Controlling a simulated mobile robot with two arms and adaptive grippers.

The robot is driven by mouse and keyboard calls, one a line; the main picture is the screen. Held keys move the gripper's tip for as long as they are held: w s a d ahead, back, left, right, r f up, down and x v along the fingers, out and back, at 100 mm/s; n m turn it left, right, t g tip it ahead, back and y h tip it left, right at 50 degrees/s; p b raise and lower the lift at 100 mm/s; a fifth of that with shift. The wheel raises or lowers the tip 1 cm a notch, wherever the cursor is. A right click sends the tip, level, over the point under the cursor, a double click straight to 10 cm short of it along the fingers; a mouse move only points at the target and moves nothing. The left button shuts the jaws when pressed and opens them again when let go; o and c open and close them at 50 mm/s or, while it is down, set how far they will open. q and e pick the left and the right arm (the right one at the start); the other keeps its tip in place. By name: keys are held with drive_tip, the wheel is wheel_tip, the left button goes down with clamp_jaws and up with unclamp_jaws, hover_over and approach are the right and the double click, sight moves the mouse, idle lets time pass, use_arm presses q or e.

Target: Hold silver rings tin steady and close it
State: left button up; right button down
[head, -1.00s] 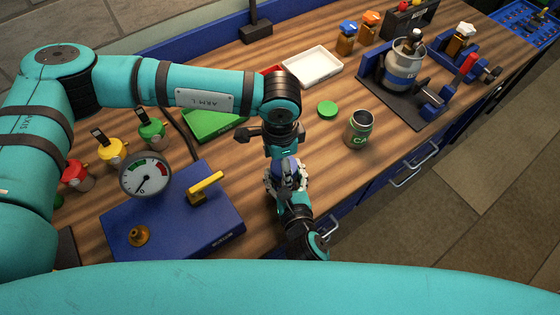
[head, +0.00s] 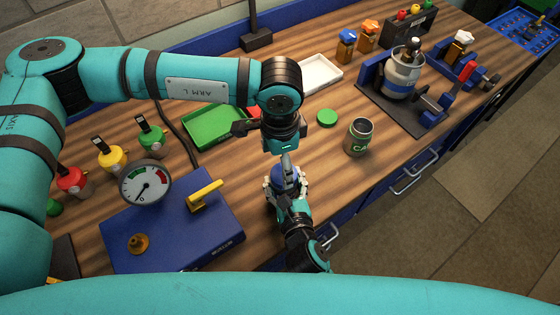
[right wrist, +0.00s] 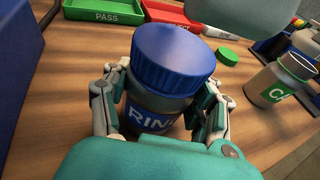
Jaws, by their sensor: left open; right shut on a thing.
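The silver rings tin (right wrist: 150,112) stands upright in the right wrist view, its label partly hidden. Its blue ribbed lid (right wrist: 172,58) sits on top; I cannot tell how tightly. My right gripper (right wrist: 160,105) is shut around the tin's body, a finger on each side. In the head view the blue lid (head: 286,179) shows only in part between the two arms. My left gripper (head: 285,155) is open, just above and behind the lid, and appears empty. Its fingers are partly hidden there by its own wrist.
A green-labelled tin (head: 359,138) stands open to the right, with a green lid (head: 327,117) lying beside it. A green tray (head: 213,128) and a white tray (head: 319,74) lie behind. A blue box (head: 175,225) with a gauge (head: 146,184) stands to the left.

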use_arm(q)
drive_tip(key=shift+c, duration=0.7)
drive_tip(key=n, duration=0.5)
drive_tip(key=shift+d+r, duration=0.15)
drive_tip(key=shift+r, duration=0.05)
drive_tip(key=n, duration=0.6)
drive_tip(key=shift+d+r+n, duration=0.15)
drive_tip(key=shift+r+n, duration=0.15)
drive_tip(key=n, duration=0.6)
drive_tip(key=shift+d+r, duration=0.1)
drive_tip(key=shift+r, duration=0.15)
drive_tip(key=n, duration=0.5)
drive_tip(key=shift+r, duration=0.2)
drive_tip(key=n, duration=0.6)
drive_tip(key=shift+w+d+r+n, duration=0.1)
drive_tip(key=shift+r+n, duration=0.2)
drive_tip(key=n, duration=0.4)
drive_tip(key=shift+r, duration=0.2)
drive_tip(key=n, duration=0.4)
drive_tip(key=shift+r+n, duration=0.15)
drive_tip(key=shift+n, duration=0.15)
drive_tip(key=n, duration=0.5)
drive_tip(key=shift+w+r+n, duration=0.1)
drive_tip(key=shift+r+n, duration=0.15)
drive_tip(key=shift+n, duration=0.15)
